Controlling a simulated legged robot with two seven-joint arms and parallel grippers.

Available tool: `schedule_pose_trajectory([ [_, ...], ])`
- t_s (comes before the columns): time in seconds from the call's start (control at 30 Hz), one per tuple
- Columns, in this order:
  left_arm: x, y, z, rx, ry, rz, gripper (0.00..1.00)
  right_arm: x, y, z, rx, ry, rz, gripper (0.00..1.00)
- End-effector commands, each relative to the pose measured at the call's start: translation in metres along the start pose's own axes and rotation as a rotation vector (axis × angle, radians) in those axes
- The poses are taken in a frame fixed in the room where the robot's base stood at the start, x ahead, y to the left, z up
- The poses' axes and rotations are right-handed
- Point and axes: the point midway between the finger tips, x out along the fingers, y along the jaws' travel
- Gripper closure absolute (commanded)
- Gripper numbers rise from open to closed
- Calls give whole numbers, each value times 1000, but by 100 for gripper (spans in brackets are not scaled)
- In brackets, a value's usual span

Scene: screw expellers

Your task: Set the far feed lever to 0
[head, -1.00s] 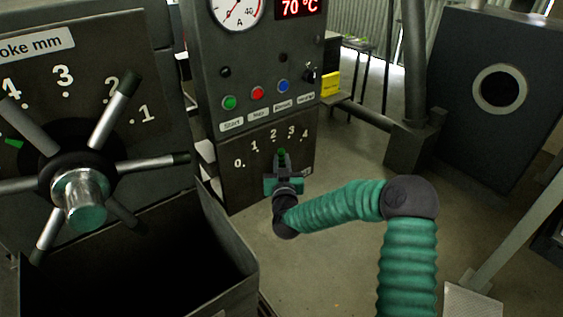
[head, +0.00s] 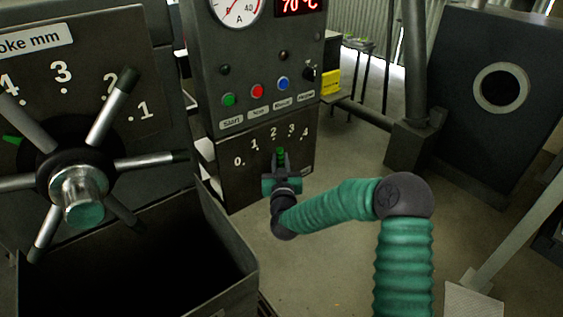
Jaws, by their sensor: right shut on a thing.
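The far feed lever (head: 280,153) shows as a small green-tipped handle on the lower dark panel, below a scale marked 0 to 4. Its tip points up, near the 2 and 3 marks and well right of the 0. My right gripper (head: 281,167) is at the lever, shut on it, with its fingers on both sides of the green tip. The gripper hides the lever's lower part and pivot. My left gripper is not in view.
A large spoked handwheel (head: 78,190) and an open dark bin (head: 232,235) stand at the left. Above the scale are push buttons (head: 257,91) and a gauge (head: 236,8). Open floor (head: 330,260) lies to the right of the panel.

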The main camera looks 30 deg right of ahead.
Motion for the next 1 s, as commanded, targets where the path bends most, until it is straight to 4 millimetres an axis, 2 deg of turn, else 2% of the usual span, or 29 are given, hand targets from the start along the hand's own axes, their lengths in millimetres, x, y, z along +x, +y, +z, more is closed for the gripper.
schedule_pose_trajectory([
  [0.27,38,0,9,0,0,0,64,-12,-19,12,-144,97,-3,100],
  [0.7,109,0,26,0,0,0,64,-34,-51,31,-442,296,-4,100],
  [1.0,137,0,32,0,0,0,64,-41,-62,39,-571,379,-3,100],
])
